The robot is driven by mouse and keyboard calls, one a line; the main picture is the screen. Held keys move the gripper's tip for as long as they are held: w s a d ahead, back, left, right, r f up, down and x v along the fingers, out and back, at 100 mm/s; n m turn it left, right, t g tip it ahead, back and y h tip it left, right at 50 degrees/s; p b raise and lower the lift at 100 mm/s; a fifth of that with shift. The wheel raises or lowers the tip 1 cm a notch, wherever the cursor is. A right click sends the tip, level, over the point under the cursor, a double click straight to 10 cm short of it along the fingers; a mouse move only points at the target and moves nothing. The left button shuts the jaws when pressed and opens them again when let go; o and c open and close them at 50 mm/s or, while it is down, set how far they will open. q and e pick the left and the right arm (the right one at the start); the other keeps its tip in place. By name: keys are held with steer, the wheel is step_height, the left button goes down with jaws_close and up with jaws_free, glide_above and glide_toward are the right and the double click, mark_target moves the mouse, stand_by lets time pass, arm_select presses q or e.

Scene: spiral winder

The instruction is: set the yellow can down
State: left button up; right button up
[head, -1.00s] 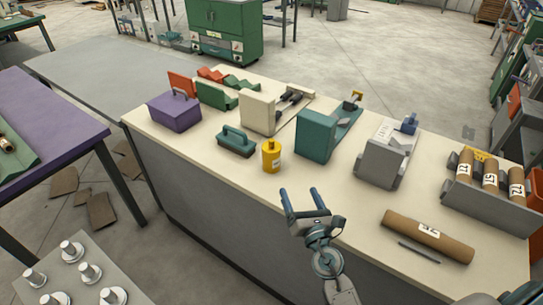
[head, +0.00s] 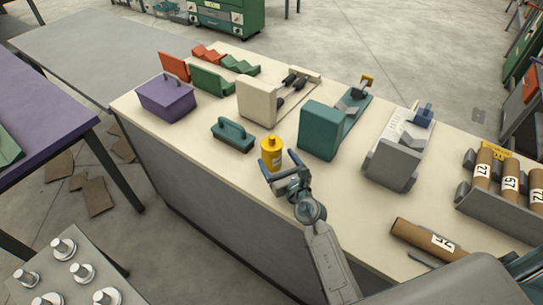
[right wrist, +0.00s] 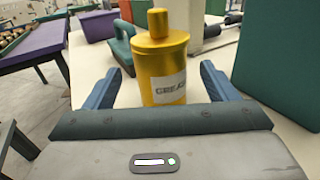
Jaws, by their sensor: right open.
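The yellow can (head: 272,154) stands upright on the cream worktop near its front edge. It also shows in the right wrist view (right wrist: 163,62), with a white label reading "GREA" and a narrower yellow cap on top. My right gripper (head: 281,166) is open, with its blue fingers to either side of the can in the head view. In the right wrist view the open fingers (right wrist: 163,85) point towards the can, one left and one right of it, with visible gaps. My left gripper is not in view.
A green-handled block (head: 233,136) sits left of the can. A teal machine (head: 320,130) and a cream one (head: 257,100) stand behind it. A purple toolbox (head: 166,97) is farther left. A cardboard tube (head: 428,239) lies at the front right. Bare worktop lies right of the can.

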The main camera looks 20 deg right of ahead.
steer(key=w, duration=0.5)
steer(key=shift+a+f+b, duration=0.3)
steer(key=shift+a+f, duration=0.05)
steer(key=shift+f, duration=0.05)
steer(key=shift+s+r, duration=0.1)
steer(key=c, duration=1.1)
steer(key=shift+c, duration=0.2)
